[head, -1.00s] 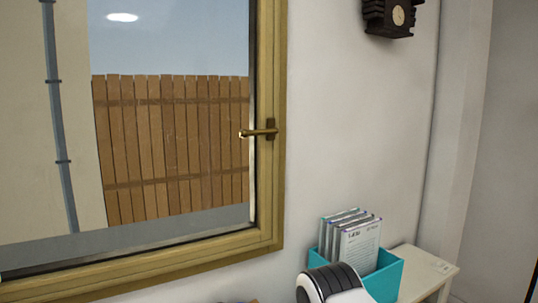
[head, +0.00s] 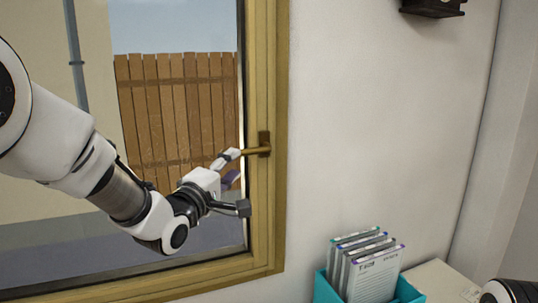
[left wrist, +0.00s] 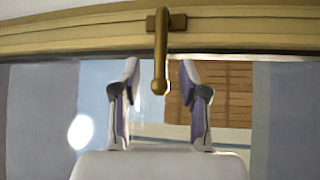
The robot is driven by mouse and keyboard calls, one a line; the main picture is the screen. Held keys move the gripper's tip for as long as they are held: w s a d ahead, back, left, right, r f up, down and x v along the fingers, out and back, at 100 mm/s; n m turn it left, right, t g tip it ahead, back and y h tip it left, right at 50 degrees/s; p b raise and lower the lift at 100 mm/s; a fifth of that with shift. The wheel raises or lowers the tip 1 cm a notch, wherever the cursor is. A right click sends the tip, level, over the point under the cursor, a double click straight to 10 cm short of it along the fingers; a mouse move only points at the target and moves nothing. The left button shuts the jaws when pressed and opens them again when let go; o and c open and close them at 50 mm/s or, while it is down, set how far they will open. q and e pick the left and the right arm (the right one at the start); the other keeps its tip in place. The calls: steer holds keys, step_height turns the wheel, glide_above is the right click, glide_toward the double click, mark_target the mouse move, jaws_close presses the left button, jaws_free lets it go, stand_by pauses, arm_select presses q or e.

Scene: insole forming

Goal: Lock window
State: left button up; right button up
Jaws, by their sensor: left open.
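The window (head: 265,220) has a yellow-brown wooden frame and fills the left of the head view. Its brass handle (head: 256,151) sits on the right side of the frame and points left, level. My left gripper (head: 232,167) is open at the handle's free end. In the left wrist view the handle (left wrist: 160,60) hangs between the two spread fingers of my left gripper (left wrist: 160,85), with a gap on both sides. My right gripper is not seen; only a piece of my right arm may show at the lower right of the head view.
A teal box (head: 323,289) with several upright folders (head: 372,270) stands below on the right, by a white table (head: 440,280). The wall between is bare. A wooden fence (head: 175,110) shows through the glass.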

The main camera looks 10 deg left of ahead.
mark_target(244, 152)
arm_select(q)
steer(key=p+x, duration=0.4)
steer(key=x, duration=0.4)
steer(key=shift+w+f, duration=0.1)
steer(key=shift+f, duration=0.05)
steer(key=shift+s+a, duration=0.45)
steer(key=shift+s, duration=0.15)
steer(key=shift+c, duration=0.3)
steer(key=c, duration=0.5)
steer(key=shift+w, duration=0.15)
jaws_close()
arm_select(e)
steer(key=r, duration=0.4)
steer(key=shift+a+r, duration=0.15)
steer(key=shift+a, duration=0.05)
